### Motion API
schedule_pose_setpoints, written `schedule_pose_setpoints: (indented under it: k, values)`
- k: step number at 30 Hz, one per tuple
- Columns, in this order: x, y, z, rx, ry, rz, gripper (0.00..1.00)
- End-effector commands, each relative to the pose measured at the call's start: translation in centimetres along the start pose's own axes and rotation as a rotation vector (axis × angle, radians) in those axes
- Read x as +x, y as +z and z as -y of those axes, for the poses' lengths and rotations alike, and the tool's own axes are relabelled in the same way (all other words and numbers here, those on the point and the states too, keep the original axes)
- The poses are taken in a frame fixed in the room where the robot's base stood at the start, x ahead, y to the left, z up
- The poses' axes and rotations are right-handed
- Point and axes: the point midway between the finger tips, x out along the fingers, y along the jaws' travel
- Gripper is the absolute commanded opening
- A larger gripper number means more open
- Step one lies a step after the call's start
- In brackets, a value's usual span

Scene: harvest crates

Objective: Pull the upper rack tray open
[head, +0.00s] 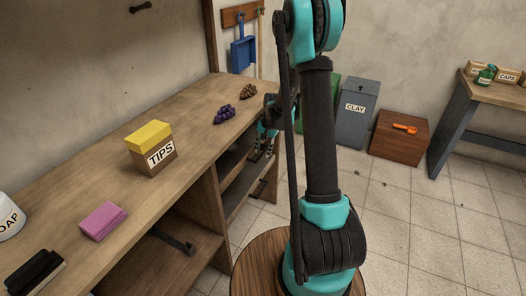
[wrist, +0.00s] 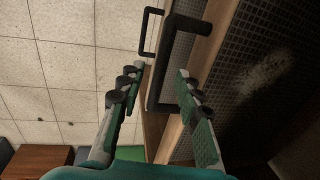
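The upper rack tray (wrist: 262,72) fills the right of the wrist view, with a dark mesh bottom and a wooden front edge. Its black bar handle (wrist: 154,92) lies between my gripper's fingertips (wrist: 157,74) in the picture. My gripper is open, with gaps between the handle and both fingers. I cannot tell how deep the handle sits between them. In the head view my gripper (head: 264,142) is partly hidden by my arm, at the front of the rack (head: 238,182) under the bench. The tray handles are not clear there.
A second black handle (wrist: 143,38) lies beyond the first in the wrist view. The bench (head: 190,110) above holds a TIPS box (head: 153,160), a pink block (head: 103,221) and dark clusters. A CLAY bin (head: 357,115) and a brown box (head: 400,142) stand right; the tiled floor between is mostly clear.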

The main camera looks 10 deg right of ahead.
Motion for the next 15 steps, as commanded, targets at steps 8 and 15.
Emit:
schedule_pose_setpoints:
  k: [8, 15]
  values:
    - [0.67, 0.03, -0.01, 0.000, 0.000, 0.000, 0.34]
    - [0.64, 0.02, 0.00, 0.000, 0.000, 0.000, 0.20]
